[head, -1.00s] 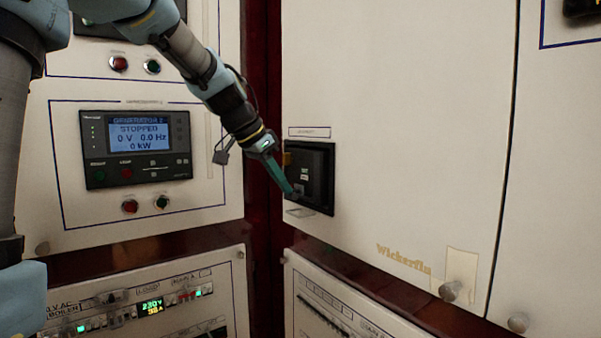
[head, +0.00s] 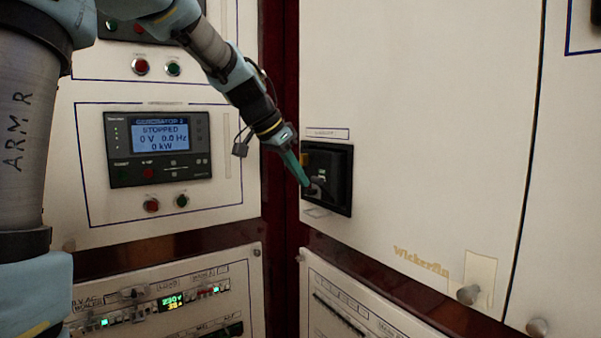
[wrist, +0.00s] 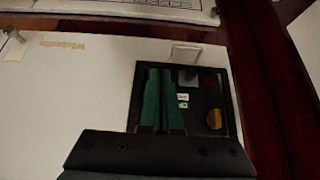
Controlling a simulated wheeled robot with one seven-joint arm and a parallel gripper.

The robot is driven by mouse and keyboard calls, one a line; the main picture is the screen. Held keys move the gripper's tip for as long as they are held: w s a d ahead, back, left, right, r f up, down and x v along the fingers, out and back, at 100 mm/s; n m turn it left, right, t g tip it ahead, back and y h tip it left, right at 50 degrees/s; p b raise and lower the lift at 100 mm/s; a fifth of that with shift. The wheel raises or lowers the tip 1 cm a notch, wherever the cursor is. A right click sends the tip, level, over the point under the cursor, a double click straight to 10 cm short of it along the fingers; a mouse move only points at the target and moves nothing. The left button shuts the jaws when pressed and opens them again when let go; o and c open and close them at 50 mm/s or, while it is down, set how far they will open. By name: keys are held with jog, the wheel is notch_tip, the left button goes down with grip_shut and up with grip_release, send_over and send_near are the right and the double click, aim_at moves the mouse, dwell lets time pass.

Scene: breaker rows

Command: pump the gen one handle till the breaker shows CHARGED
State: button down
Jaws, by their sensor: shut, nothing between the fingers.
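The breaker (head: 342,172) is a black box set in the white cabinet panel, with a yellow-orange part on it. In the wrist view the breaker (wrist: 226,85) shows small labels (wrist: 183,98), too small to read, a dark red spot (wrist: 210,81) and a grey part (wrist: 188,76). My gripper (head: 306,184) has its green fingers close together and empty, at the lower left of the breaker's face. In the wrist view my gripper (wrist: 159,72) lies over one side of the box. I cannot make out the handle or tell whether the fingers touch it.
A generator panel (head: 122,178) reading STOPPED is on the left wall, with red and green buttons below. A lower panel (head: 240,268) with a 230 V display is beneath it. Knobs (head: 468,294) stand out from the cabinet's lower right. A thin bracket (head: 316,212) sits under the breaker.

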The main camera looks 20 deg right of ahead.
jog(key=b+v, duration=0.1)
jog(key=v, duration=1)
jog(key=shift+a+f, duration=0.15)
jog(key=shift+a, duration=0.3)
